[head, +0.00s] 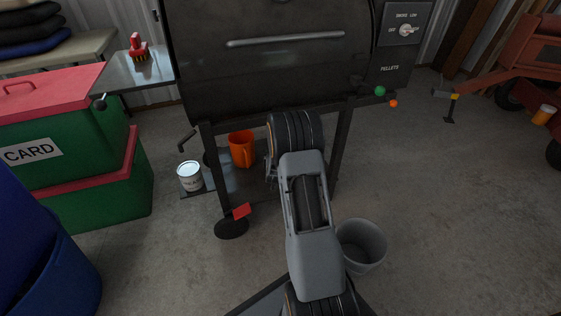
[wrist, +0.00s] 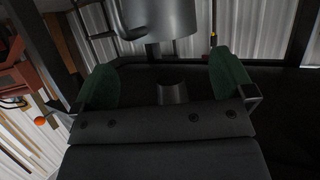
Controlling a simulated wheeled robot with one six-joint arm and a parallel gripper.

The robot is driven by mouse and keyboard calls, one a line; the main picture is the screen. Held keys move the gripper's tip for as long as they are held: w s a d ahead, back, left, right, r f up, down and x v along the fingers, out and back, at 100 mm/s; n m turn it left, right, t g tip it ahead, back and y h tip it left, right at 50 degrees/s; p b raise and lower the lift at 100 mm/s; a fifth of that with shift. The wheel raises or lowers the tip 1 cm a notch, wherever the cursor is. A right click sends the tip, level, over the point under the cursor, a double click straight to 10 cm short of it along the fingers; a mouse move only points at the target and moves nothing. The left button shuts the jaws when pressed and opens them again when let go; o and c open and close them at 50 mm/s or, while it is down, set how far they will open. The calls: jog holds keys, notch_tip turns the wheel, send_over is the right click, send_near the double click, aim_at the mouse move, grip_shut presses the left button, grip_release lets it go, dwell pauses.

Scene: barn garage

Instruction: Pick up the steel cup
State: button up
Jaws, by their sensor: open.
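In the wrist view, my gripper (wrist: 167,80) is open, with its two green-padded fingers wide apart. A shiny grey metal cylinder (wrist: 165,20), which looks like the steel cup, shows at the top of the wrist view, beyond the fingertips. Its upper part is cut off by the frame edge. The fingers do not hold it. A small dark grey round shape (wrist: 172,93) shows between the fingers; I cannot tell what it is. In the head view my arm covers the middle under the grill, and neither the fingers nor the steel cup can be made out.
The black grill (head: 275,65) stands over my arm, its legs on both sides. Green bins (head: 85,190) are at left. Floor at right is mostly clear.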

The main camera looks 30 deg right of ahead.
jog(key=b+x, duration=0.2)
jog(key=x, duration=0.3)
jog(key=shift+w+a+f+b, duration=0.1)
jog(key=shift+f+b, duration=0.05)
jog(key=shift+b, duration=0.25)
jog(key=shift+w+d, duration=0.3)
jog(key=shift+w, duration=0.1)
jog(key=c, duration=1.1)
